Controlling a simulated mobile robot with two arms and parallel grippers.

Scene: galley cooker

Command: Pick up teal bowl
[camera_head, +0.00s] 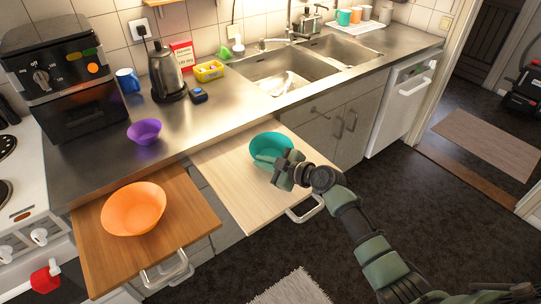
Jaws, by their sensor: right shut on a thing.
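The teal bowl (268,143) is at the pale pull-out board (217,165) below the counter, in the middle of the head view. My right gripper (272,163) reaches in from the lower right and is shut on the bowl's near rim. The fingers cover part of the bowl's near side. I cannot tell whether the bowl touches the board or is slightly above it. My left gripper is not in view.
An orange bowl (134,208) sits on a darker pull-out board (190,226) at left. A purple bowl (145,131), kettle (167,72) and blue mug (128,80) stand on the counter. Both boards have metal handles at the front.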

